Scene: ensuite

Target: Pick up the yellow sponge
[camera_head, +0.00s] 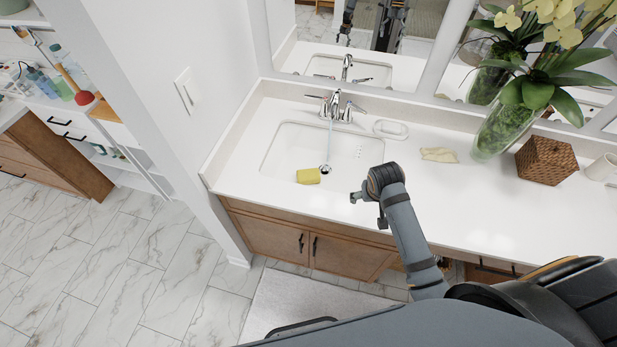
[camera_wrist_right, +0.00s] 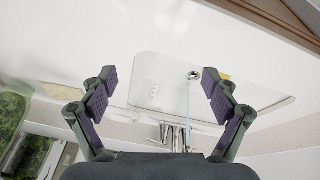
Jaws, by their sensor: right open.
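The yellow sponge (camera_head: 308,176) lies in the white sink basin (camera_head: 285,150), near its front edge and just left of the drain. In the right wrist view only a bit of yellow (camera_wrist_right: 225,77) shows behind one finger. My right gripper (camera_head: 364,196) is over the counter at the sink's front right, to the right of the sponge and apart from it. In the wrist view its two fingers (camera_wrist_right: 160,82) are spread wide with nothing between them. My left gripper is not in view.
A chrome faucet (camera_head: 336,107) stands behind the basin, with a thin pale blue streak running down to the drain. A white dish (camera_head: 391,129), a pale cloth (camera_head: 439,155), a glass vase (camera_head: 502,130) and a woven box (camera_head: 546,160) stand to the right. The front counter is clear.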

